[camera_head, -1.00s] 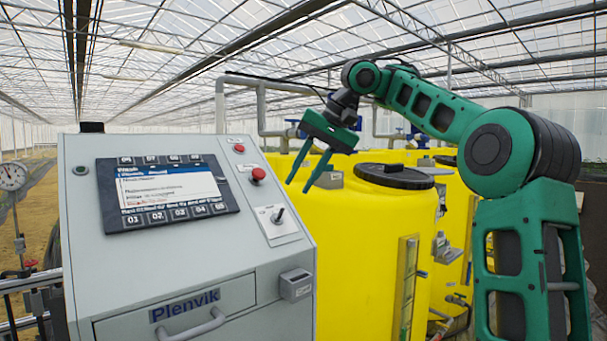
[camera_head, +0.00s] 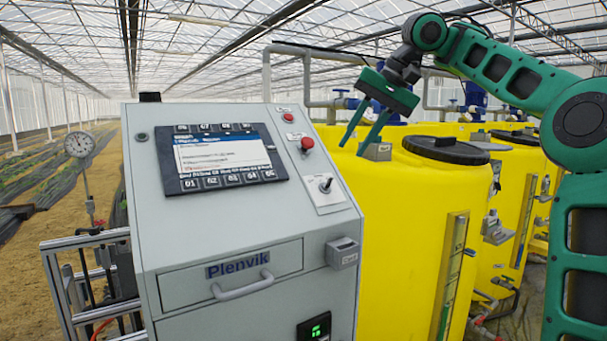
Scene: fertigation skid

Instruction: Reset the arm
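My gripper (camera_head: 360,140) is at the end of my green arm (camera_head: 505,75), upper right of centre. It points down and to the left, in front of the yellow tanks. Its two green fingers are spread apart with nothing between them. It appears above and right of the grey control cabinet (camera_head: 235,240), not visibly touching it. The arm is bent, with its elbow at the right edge. The lower arm is cut off by the frame.
The cabinet carries a screen (camera_head: 220,160), a red button (camera_head: 307,144), a switch (camera_head: 325,185) and a drawer handle (camera_head: 242,287). A yellow tank (camera_head: 400,230) with a black lid (camera_head: 445,149) stands right. A gauge (camera_head: 79,144) and metal frame (camera_head: 60,285) are left.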

